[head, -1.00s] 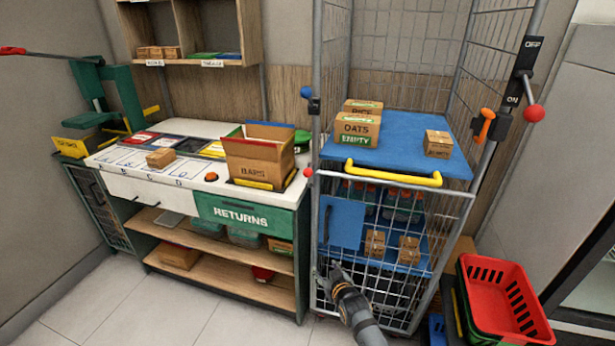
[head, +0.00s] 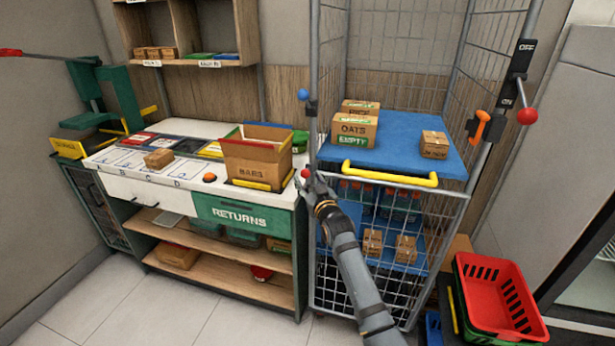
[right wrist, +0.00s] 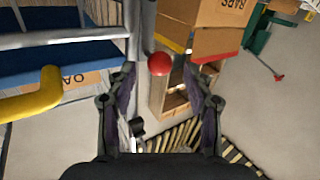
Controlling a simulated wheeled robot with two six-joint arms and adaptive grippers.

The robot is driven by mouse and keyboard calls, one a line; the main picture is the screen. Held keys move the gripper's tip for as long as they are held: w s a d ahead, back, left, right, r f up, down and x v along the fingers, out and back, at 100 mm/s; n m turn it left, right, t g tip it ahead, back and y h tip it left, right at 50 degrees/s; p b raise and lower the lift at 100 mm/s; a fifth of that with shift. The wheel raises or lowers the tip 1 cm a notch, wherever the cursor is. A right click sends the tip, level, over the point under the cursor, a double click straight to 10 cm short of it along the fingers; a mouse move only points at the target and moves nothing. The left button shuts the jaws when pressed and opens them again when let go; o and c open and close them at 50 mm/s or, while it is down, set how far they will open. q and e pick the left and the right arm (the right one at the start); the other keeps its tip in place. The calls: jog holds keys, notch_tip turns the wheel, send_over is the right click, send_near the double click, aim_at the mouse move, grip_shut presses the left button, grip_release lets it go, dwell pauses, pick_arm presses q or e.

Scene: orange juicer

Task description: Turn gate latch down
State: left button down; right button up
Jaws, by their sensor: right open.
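The rolling cage's front gate (head: 385,262) is closed, with a yellow handle (head: 390,174) along its top. A red ball knob (head: 306,173), probably the gate latch's, sits at the gate's upper left beside the cage post. My right gripper (head: 312,182) is right at this knob and partly covers that corner. In the right wrist view, the red knob (right wrist: 159,63) appears between the two open, empty fingertips. Whether they touch it cannot be told. The rest of the latch is hidden or too small to make out. My left gripper is not in view.
A blue knob (head: 303,94) is higher on the same post. An orange handle (head: 482,125) and a red-knobbed ON/OFF lever (head: 527,116) are on the right post. The counter with the BARS box (head: 257,160) stands close on the left. Red baskets (head: 500,290) stand at the right.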

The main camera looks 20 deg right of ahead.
jog(key=shift+w, duration=0.95)
jog(key=shift+c, duration=0.4)
grip_shut()
